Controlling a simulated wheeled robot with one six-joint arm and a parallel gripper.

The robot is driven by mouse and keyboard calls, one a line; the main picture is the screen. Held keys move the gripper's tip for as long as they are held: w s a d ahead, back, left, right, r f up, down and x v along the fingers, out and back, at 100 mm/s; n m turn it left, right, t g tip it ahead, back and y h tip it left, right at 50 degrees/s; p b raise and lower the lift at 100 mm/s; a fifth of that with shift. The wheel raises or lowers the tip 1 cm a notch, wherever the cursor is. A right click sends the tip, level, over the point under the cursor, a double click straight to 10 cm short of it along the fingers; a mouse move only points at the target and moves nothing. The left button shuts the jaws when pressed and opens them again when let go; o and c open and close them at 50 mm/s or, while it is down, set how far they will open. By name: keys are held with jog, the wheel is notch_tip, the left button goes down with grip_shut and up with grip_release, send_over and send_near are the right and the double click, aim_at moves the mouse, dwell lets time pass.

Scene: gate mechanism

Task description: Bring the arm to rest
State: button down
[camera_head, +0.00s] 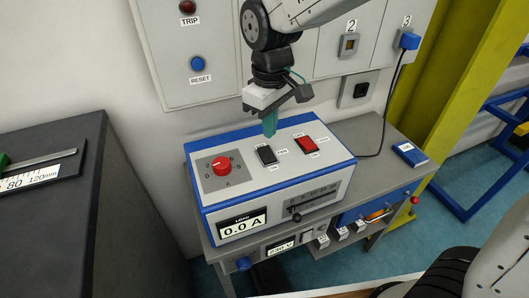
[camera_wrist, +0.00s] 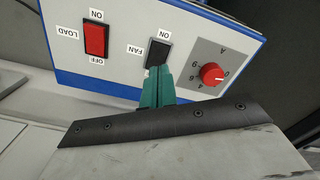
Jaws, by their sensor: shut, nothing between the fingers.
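My gripper (camera_head: 269,127) has teal fingers that are shut and empty. It points down just above the rear of the blue and white test box (camera_head: 330,172), behind its black FAN switch (camera_head: 266,155). In the wrist view the teal fingers (camera_wrist: 157,82) appear right beside the FAN switch (camera_wrist: 158,52); I cannot tell whether they touch it. The red LOAD switch (camera_head: 306,144) and the red rotary knob (camera_head: 221,165) are on the same top panel; they also show in the wrist view. The box's front display (camera_head: 242,224) reads 0.0 A.
The box stands on a grey bench (camera_head: 388,150) against a wall cabinet (camera_head: 205,35) with a TRIP lamp and RESET button. A blue plug (camera_head: 409,41) trails a black cable. A dark cabinet (camera_head: 60,215) stands left, a yellow post (camera_head: 440,60) right. The air above the box's front is clear.

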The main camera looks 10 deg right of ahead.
dwell(0.4)
jog(key=s+d+r+m, duration=0.3)
jog(key=s+d+m, duration=0.1)
jog(key=s+d, duration=0.5)
jog(key=s+d+r+m+t, duration=0.1)
jog(key=s+d+r+m, duration=0.2)
jog(key=s+d, duration=0.7)
jog(key=shift+s+d+m, duration=0.2)
jog(key=shift+d+m, duration=0.45)
jog(key=shift+m, duration=0.45)
dwell(0.4)
